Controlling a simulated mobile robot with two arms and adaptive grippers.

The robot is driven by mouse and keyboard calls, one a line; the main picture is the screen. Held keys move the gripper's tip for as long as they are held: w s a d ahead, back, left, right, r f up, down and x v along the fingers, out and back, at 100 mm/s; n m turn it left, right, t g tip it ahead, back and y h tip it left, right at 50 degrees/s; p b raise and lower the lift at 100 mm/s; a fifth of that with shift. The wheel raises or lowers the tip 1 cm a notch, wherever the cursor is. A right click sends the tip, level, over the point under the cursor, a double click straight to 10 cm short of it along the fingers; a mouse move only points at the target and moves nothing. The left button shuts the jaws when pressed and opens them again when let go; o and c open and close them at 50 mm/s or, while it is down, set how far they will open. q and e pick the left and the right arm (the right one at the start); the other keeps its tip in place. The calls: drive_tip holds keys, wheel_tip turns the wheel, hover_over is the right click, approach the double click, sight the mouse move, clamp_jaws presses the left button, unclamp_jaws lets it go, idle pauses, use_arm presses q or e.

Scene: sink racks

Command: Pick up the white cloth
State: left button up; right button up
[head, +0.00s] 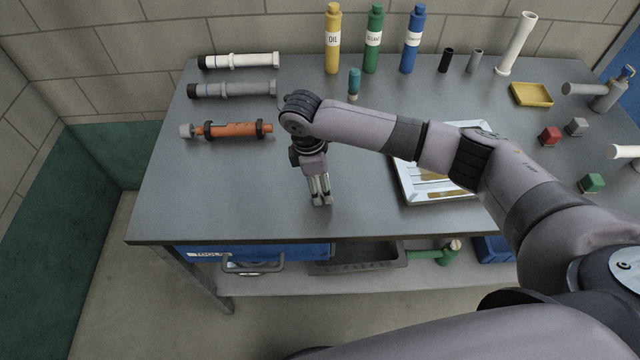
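I cannot make out a white cloth anywhere in the head view; part of the bench is hidden behind my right arm. My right gripper (320,200) points down over the front left part of the grey bench (240,205). Its two fingers look close together, with nothing visible between them. I cannot tell whether its tips touch the bench top. My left gripper is not in view.
A metal tray (407,190) lies right of the gripper, partly behind my arm. An orange tool (232,130) and white and grey pipes (240,61) lie left. Bottles (333,40) stand behind. Small blocks (591,183) and a yellow dish (532,95) are right.

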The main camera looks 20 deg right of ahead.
drive_tip(key=c, duration=0.5)
drive_tip(key=shift+r, duration=0.2)
wheel_tip(320, 180, up, 20)
drive_tip(key=shift+f+b, duration=0.15)
drive_tip(key=shift+b, duration=0.25)
